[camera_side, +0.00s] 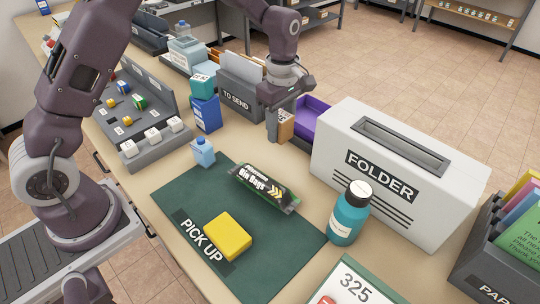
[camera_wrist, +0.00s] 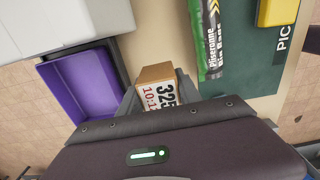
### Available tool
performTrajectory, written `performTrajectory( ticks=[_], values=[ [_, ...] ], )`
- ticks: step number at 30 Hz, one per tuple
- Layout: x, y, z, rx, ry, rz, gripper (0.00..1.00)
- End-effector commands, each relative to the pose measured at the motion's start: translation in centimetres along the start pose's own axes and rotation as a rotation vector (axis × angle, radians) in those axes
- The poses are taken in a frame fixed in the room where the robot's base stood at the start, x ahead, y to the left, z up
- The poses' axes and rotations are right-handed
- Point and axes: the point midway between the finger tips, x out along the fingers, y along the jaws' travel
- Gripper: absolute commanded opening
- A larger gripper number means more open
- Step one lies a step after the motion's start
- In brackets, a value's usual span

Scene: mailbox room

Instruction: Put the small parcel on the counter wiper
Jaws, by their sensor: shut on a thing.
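The small parcel (camera_side: 286,125) is a little brown cardboard box with a white label. My gripper (camera_side: 278,122) is shut on it beside the purple tray, at the far side of the counter. In the wrist view the parcel (camera_wrist: 157,86) sits between the fingers of my gripper (camera_wrist: 157,92), its label showing printed numbers. I cannot tell whether its underside touches the counter. The counter wiper, seemingly the yellow sponge-like block (camera_side: 228,237), lies on the green PICK UP mat, well away from my gripper. Its edge shows at the top of the wrist view (camera_wrist: 277,11).
A roll of bin bags (camera_side: 265,188) lies on the green mat (camera_side: 182,196), between parcel and wiper. A teal bottle (camera_side: 349,212), a small blue bottle (camera_side: 203,152) and the white FOLDER box (camera_side: 395,175) stand around it. The purple tray (camera_wrist: 75,90) is close beside the parcel.

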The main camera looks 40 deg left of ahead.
Motion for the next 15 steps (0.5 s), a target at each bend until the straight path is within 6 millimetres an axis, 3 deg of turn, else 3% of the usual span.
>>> performTrajectory(
  ticks=[5,12,15],
  values=[
    [-1.4,-3.6,2.3,0.214,-0.003,-0.002,0.00],
    [-3.5,-13.2,6.5,0.832,0.000,-0.001,0.00],
    [-4.2,-17.6,7.3,1.126,0.002,-0.002,0.00]
  ],
)
